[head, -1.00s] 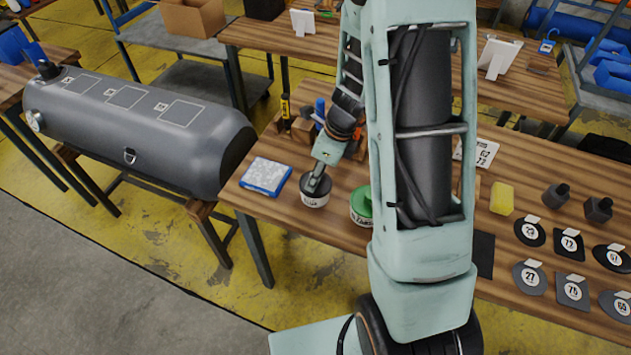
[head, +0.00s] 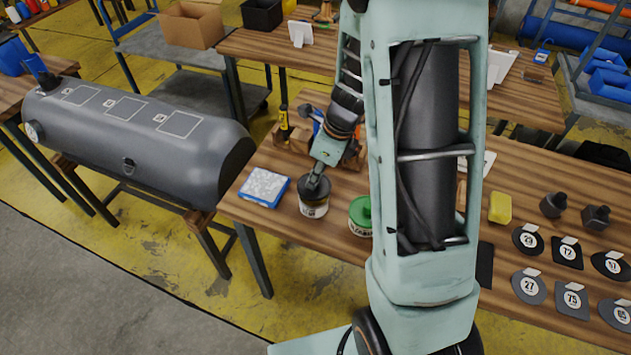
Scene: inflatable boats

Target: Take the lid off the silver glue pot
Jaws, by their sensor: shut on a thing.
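The silver glue pot (head: 314,211) stands on the wooden bench left of the green-lidded pot, with a pale label on its front. Its dark lid (head: 309,193) shows above the label. My gripper (head: 315,182) points down from above and is shut on the lid. The fingertips are small and dark here, so their exact contact is hard to see. I cannot tell whether a gap parts the lid from the pot's rim.
A green-lidded pot (head: 360,217) stands close to the right. A blue-edged pad (head: 264,187) lies to the left. A wooden holder (head: 293,138) with tools stands behind. Numbered patches (head: 529,286) lie at the right. A grey boat tube (head: 140,145) rests on trestles at the left.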

